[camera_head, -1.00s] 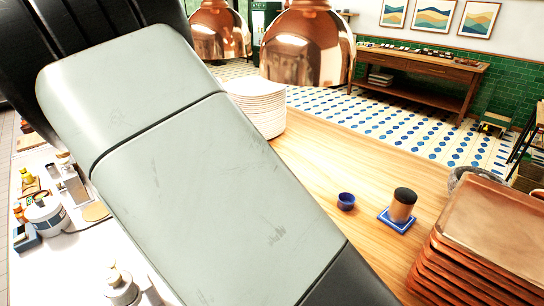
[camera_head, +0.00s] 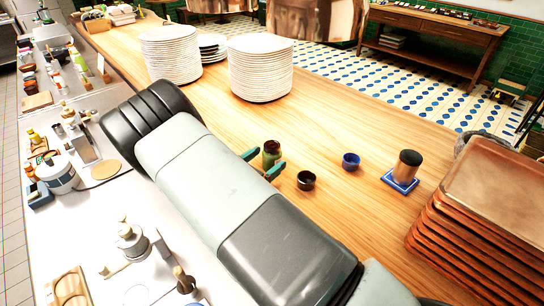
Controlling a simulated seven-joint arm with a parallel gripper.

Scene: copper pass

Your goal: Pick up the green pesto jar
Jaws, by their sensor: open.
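The green pesto jar (camera_head: 271,153), small with a dark reddish lid, stands upright on the wooden counter (camera_head: 340,130). My gripper (camera_head: 263,163) is open at the jar, one teal fingertip to its left and the other at its lower right. The jar shows between and just beyond the fingertips. Whether they touch it cannot be told. My arm hides the rest of the gripper and the counter in front of it.
A dark small bowl (camera_head: 306,180) stands close right of the gripper. Further right are a blue bowl (camera_head: 351,160), a black-topped cylinder (camera_head: 408,167) on a blue coaster and stacked copper trays (camera_head: 487,215). White plate stacks (camera_head: 261,68) stand behind. Copper lamps (camera_head: 318,20) hang above.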

